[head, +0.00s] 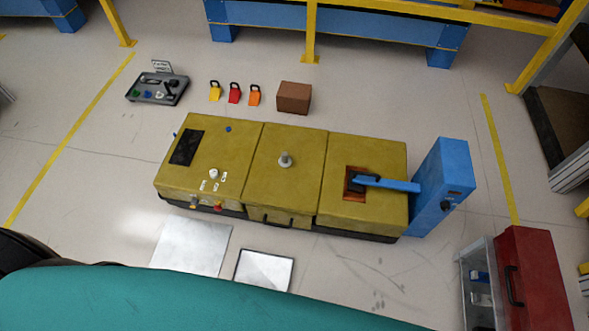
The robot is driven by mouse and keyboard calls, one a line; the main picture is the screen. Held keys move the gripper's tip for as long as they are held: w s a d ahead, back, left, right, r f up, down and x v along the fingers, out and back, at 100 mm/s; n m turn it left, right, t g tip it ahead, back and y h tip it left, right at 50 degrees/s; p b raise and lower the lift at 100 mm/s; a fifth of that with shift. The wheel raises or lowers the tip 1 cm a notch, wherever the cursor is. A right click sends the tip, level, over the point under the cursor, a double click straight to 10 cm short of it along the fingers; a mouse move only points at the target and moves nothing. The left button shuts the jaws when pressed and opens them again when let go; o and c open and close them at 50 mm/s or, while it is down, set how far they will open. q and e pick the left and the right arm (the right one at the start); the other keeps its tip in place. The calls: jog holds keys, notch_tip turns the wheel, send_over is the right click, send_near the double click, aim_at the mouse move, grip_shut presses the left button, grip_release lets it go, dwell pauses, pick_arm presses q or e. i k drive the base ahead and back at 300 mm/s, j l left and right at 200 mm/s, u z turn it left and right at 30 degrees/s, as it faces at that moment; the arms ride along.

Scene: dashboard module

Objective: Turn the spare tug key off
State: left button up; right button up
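A long yellow tug-like unit (234,150) stands in the middle. Its left section has a dark panel (187,147), a white round knob (214,174), small pale labelled parts and, at the front edge, a red knob (217,207) and a small yellowish part (194,203). I cannot tell which part is the spare tug key, or its position, at this size. Neither of my grippers is in view.
A blue post (441,185) with a black knob and a blue arm stands at the right. A brown box (294,97) and small yellow, red and orange padlock-like items (235,93) lie behind. A red cabinet (533,280) stands lower right. Flat plates (192,246) lie in front.

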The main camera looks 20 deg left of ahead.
aim_at(194, 202)
jog(key=u, duration=1.6)
